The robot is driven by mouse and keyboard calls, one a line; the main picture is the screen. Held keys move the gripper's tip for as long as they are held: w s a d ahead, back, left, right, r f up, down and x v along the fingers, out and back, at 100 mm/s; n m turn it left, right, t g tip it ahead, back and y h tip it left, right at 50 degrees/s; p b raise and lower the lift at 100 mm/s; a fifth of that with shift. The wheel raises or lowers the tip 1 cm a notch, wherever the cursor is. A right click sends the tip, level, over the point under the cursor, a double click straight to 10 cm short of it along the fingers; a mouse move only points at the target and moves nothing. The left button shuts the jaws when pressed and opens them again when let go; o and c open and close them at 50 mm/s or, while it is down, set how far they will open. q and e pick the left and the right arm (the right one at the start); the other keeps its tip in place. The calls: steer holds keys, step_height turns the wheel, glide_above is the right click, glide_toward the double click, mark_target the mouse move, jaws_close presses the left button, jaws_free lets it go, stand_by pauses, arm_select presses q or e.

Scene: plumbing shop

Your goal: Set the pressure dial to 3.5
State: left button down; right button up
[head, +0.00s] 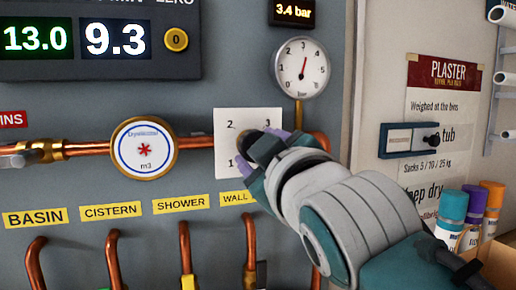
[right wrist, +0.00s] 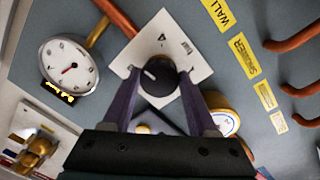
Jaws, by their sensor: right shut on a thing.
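The pressure dial is a dark round knob (right wrist: 158,77) on a white square plate (head: 231,124) with numbers around it. My right gripper (head: 258,158) is at the plate in the head view, and its arm hides most of the knob there. In the right wrist view the two purple fingers of this gripper (right wrist: 157,88) are shut on the knob, one on each side. A pale mark shows on the knob's face. A small display (head: 293,11) reads 3.4 bar. The round gauge (head: 302,68) below it has a red needle pointing up and slightly right. My left gripper is out of view.
A round water meter (head: 143,148) sits on the copper pipe left of the plate. Yellow labels (head: 180,204) and copper pipes run below. A large display (head: 99,38) is at upper left. Bottles (head: 452,216) stand at lower right.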

steer(key=shift+m, duration=0.3)
steer(key=o, duration=1.4)
steer(key=b+v, duration=0.1)
steer(key=v, duration=0.9)
